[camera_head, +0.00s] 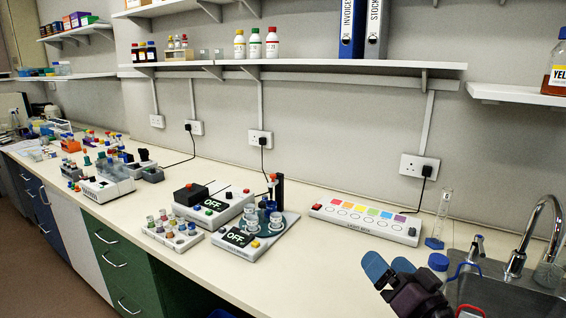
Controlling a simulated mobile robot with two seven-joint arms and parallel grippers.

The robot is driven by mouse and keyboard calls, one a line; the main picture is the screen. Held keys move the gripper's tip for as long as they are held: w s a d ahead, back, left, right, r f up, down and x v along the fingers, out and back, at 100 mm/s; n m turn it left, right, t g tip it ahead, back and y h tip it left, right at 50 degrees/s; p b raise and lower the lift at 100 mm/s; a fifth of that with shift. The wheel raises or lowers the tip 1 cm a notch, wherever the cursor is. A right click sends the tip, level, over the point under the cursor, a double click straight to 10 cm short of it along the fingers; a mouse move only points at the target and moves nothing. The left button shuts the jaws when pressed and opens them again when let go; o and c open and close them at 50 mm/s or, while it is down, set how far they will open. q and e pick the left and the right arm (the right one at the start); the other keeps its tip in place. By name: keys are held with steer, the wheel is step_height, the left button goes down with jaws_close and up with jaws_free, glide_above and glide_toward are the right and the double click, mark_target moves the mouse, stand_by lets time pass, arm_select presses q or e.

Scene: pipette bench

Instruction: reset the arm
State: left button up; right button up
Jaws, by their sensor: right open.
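My right gripper (388,277) shows at the lower right, in front of the bench's front edge near the sink. Its dark body has blue finger pads. The jaws are open, and I see nothing held between them. My left gripper and its arm are not in view.
The sink (500,287) with a tap (520,255) lies right of my gripper. A blue-based glass cylinder (440,222), a light box (364,221), two devices reading OFF and a vial rack (172,236) stand on the bench (330,265). The bench front centre is clear.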

steer(key=s+d+f+n+g+h, duration=0.1)
steer(key=s+d+f+g+h, duration=0.45)
steer(key=s+f, duration=0.7)
steer(key=s+d+f+n+g+h, duration=0.1)
steer(key=s+d+f+g+h, duration=0.2)
steer(key=s+f+g, duration=0.95)
steer(key=w+f+t, duration=0.4)
steer(key=f+t, duration=0.3)
steer(key=t, duration=0.4)
steer(key=shift+w+a+n+y, duration=0.15)
steer(key=shift+w+n+y, duration=0.15)
steer(key=shift+y, duration=0.15)
steer(key=shift+f, duration=0.1)
